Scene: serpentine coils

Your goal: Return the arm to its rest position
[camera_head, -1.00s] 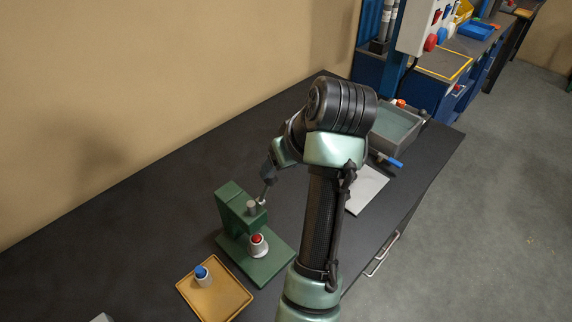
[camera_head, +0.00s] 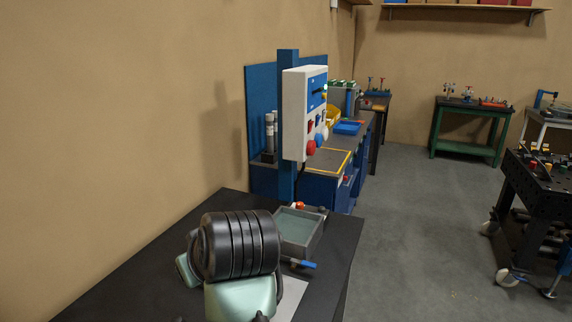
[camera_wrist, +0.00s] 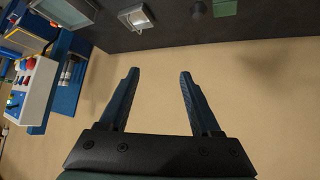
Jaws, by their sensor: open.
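My gripper (camera_wrist: 155,95) shows in the wrist view with its two dark fingers apart and nothing between them. Behind the fingers is the plain tan wall. In the head view my arm's black ribbed joint and pale green link stand over the dark bench (camera_head: 140,265) at the lower left. The gripper itself is hidden or out of frame there.
A grey tray (camera_head: 318,238) with a blue-handled part sits on the bench beside my arm. A white control box (camera_head: 292,115) on a blue post stands behind it. A green table (camera_head: 470,128) and a black cart (camera_head: 535,195) stand right. The floor between is clear.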

